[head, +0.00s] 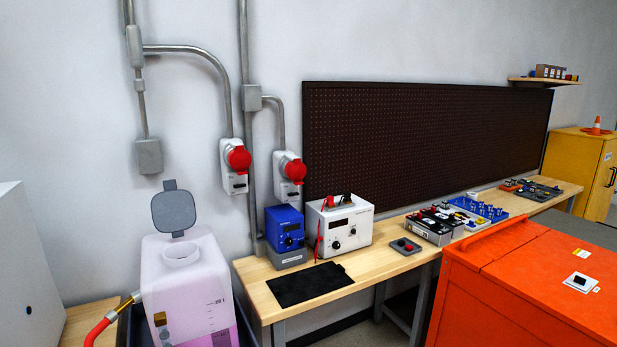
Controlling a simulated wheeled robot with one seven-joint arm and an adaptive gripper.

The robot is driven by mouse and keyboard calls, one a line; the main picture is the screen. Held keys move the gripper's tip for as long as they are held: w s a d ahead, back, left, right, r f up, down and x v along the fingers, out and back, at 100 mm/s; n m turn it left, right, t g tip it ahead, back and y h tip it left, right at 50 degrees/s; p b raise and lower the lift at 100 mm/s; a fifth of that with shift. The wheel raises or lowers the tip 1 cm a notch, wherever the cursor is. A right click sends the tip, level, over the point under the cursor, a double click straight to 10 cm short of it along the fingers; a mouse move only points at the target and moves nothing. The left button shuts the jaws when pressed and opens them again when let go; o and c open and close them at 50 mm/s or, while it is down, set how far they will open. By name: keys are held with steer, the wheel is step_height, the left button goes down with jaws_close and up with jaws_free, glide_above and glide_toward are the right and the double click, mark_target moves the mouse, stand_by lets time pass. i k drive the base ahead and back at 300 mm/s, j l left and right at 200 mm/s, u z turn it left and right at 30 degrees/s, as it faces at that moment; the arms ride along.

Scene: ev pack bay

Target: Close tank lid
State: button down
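The tank (187,285) is a translucent white-pink container at the lower left, with pink liquid low inside it. The neck's opening faces up and is uncovered. My gripper is not in view, so where it is relative to the tank cannot be told.
A red hose (101,328) with a brass fitting lies left of the tank. A wooden bench (372,253) to the right bears a blue device (285,228), a white power supply (340,226) and a black mat (309,283). An orange cabinet (500,300) fills the lower right.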

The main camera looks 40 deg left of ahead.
mark_target(172, 210)
steer(key=i+l, duration=0.2)
steer(key=i, duration=0.2)
steer(key=i+l, duration=0.2)
steer(key=i, duration=0.15)
steer(key=i+l, duration=0.2)
steer(key=i, duration=0.2)
steer(key=i+j+u, duration=0.3)
steer(key=u, duration=0.2)
steer(key=i+u, duration=0.95)
steer(key=i+l+u, duration=0.2)
steer(key=i+u, duration=0.3)
steer(key=i+j+u, duration=0.1)
steer(key=i+u, duration=0.3)
steer(key=i, duration=0.25)
steer(key=i+l+u, duration=0.1)
steer(key=i+u, duration=0.3)
steer(key=i, duration=0.25)
